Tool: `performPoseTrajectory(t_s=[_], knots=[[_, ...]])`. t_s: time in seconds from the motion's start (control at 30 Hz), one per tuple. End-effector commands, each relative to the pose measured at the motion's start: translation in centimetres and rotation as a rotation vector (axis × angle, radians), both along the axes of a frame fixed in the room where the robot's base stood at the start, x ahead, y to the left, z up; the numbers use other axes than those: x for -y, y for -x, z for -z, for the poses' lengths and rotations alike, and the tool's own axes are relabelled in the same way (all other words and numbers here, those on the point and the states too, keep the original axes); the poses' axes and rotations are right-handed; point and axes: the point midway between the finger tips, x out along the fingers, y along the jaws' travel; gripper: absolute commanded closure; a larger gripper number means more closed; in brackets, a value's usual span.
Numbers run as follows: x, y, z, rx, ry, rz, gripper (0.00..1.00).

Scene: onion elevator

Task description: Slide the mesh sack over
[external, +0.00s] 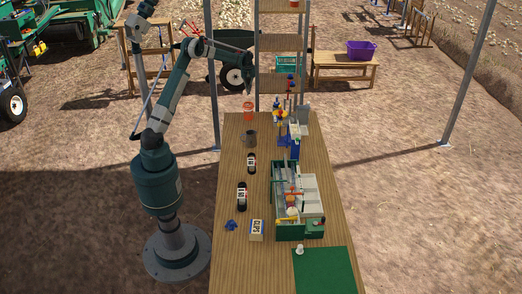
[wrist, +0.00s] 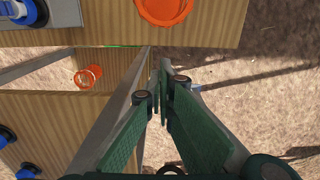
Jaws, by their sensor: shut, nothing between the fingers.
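An orange round-rimmed item (external: 248,108), which looks like the mesh sack, is near the far left end of the wooden table. In the wrist view an orange ring (wrist: 165,10) shows at the top edge, partly cut off, on the wood. A smaller orange mesh-like item (wrist: 88,77) is at the left on a lower wooden surface. I cannot tell which of these is the sack. My gripper (external: 249,91) is above the table's far end, close over the orange item in the external view. In the wrist view its green fingers (wrist: 162,80) are together and empty.
A shelf unit (external: 279,84) rises behind the far end.

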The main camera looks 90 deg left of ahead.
Motion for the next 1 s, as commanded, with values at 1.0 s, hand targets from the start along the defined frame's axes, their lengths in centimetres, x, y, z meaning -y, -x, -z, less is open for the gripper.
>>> performPoseTrajectory(t_s=[1.0], knots=[[2.5, 0.0, 9.3, 0.0, 0.0, 0.0, 1.0]])
